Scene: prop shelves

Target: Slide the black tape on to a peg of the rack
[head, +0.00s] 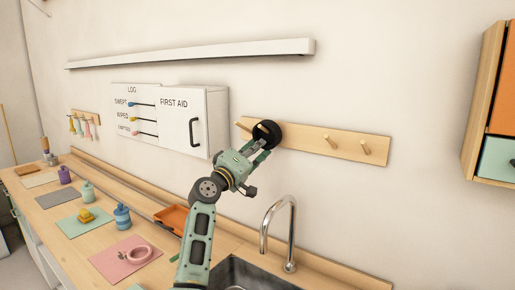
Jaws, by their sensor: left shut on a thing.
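The black tape (271,129) is a dark roll at the left part of the wooden peg rack (305,138) on the wall. My left gripper (262,146) is shut on the tape and holds it up in front of the rack. A peg end (260,128) shows at the tape's middle; I cannot tell how far the peg goes through the ring. Another peg (244,126) shows left of the tape. Two bare pegs (334,142) stick out at the right part of the rack. My right gripper is not in view.
A white first aid cabinet (190,125) is left of the rack. A steel tap (290,235) and sink (240,272) are below.

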